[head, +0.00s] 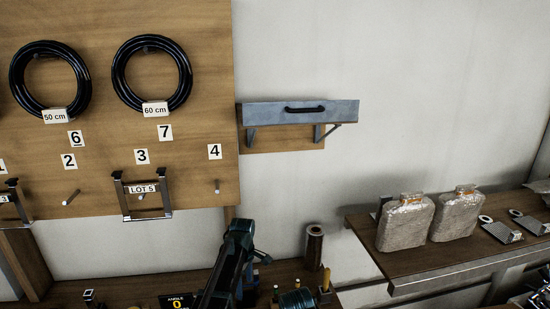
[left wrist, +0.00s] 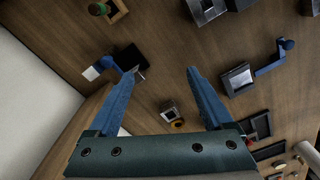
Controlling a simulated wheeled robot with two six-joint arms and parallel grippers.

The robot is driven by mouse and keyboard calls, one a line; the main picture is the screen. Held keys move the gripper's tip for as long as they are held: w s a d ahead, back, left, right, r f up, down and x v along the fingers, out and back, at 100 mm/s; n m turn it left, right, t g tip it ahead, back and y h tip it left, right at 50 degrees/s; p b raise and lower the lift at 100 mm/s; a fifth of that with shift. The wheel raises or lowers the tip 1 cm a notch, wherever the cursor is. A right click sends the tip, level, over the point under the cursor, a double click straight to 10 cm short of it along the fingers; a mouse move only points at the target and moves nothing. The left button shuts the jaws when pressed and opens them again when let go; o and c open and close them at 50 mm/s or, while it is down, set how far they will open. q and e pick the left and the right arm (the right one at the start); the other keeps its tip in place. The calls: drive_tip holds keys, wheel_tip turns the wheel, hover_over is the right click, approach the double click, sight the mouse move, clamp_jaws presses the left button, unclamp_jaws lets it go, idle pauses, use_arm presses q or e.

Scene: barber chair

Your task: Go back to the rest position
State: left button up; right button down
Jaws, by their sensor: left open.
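My left gripper (left wrist: 165,73) shows in the left wrist view with its two blue fingers spread apart. Nothing is between the fingers. Beyond them is a brown wooden surface (left wrist: 165,50) with several items on it. In the head view, a dark teal part of my left arm (head: 232,262) rises at the bottom centre, in front of the bench. Its fingertips cannot be made out clearly there. My right gripper shows in neither view.
A wooden board (head: 205,75) holds black hose coils (head: 121,76) and a "LOT 5" metal frame (head: 126,200). A grey drawer (head: 270,112) is on the wall. Wrapped packages (head: 405,225) stand on a right shelf (head: 420,268). A dark cylinder (head: 314,247) stands right of my arm.

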use_arm(q)
drive_tip(key=s+d+m, duration=0.2)
drive_tip(key=s+m, duration=0.7)
drive_tip(key=s, duration=0.4)
drive_tip(key=s+d+m+y, duration=0.1)
drive_tip(key=s+d+m, duration=0.2)
drive_tip(key=s+m, duration=0.6)
drive_tip(key=s, duration=0.3)
drive_tip(key=shift+s+d, duration=0.2)
drive_tip(key=shift+s, duration=0.2)
